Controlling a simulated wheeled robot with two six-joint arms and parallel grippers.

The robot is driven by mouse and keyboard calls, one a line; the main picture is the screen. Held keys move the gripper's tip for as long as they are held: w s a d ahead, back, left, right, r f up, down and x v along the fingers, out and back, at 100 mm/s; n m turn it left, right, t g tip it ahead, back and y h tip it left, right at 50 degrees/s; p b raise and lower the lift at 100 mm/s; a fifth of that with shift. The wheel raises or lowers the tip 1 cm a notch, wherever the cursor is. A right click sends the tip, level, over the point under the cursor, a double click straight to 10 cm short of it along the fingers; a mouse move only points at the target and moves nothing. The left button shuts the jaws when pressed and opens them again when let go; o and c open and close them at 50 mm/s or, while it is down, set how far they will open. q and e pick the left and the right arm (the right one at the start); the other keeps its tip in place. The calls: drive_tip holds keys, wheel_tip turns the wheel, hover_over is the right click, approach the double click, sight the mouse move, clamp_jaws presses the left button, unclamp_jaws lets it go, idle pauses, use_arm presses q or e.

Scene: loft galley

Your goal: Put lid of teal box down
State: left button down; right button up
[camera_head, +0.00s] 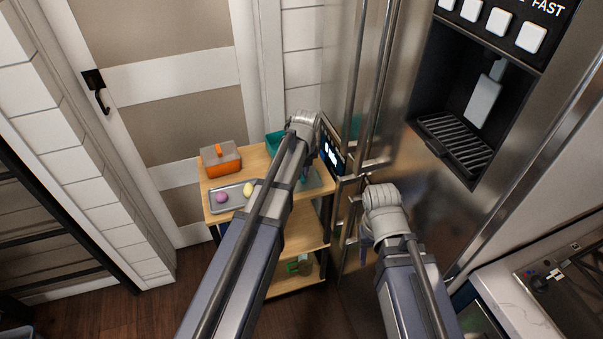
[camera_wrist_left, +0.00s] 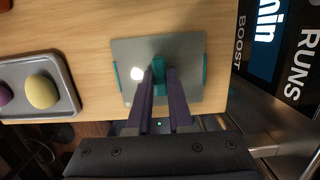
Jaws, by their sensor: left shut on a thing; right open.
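The lid (camera_wrist_left: 190,60) is a grey panel with a teal handle (camera_wrist_left: 158,72) and teal clips on two sides. My left gripper (camera_wrist_left: 160,92) is shut on the handle in the left wrist view. The lid is over the wooden shelf top; whether it touches the wood I cannot tell. In the head view, part of the lid (camera_head: 315,181) shows right of my left arm, which hides the rest. The teal box (camera_head: 273,142) stands at the back of the shelf top, partly hidden by that arm. My right gripper (camera_head: 367,246) is open, in front of the steel fridge.
An orange box (camera_head: 221,160) with a grey lid stands at the shelf top's back left. A grey tray (camera_head: 230,199) holds a purple item (camera_head: 221,197) and a yellow item (camera_head: 248,188). The fridge (camera_head: 400,140) with vertical handles stands close on the right.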

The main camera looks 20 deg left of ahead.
sight(304, 179)
use_arm(q)
drive_tip(key=c, duration=0.8)
unclamp_jaws()
wheel_tip(304, 179, up, 12)
drive_tip(key=s+d+p, duration=0.1)
drive_tip(key=s+p, duration=0.1)
drive_tip(key=p, duration=1.1)
drive_tip(key=shift+s+d+n+g+b, duration=0.1)
drive_tip(key=shift+s+d+n+g, duration=0.15)
drive_tip(key=shift+s+d+n, duration=2.75)
drive_tip(key=shift+s+d+n+g+b, duration=0.2)
drive_tip(key=shift+s+d+n, duration=0.85)
drive_tip(key=shift+s+n, duration=3.85)
drive_tip(key=shift+s+d+n+g, duration=0.35)
drive_tip(key=shift+s+d+n, duration=2.2)
drive_tip(key=shift+n, duration=2.25)
drive_tip(key=shift+s+a, duration=0.5)
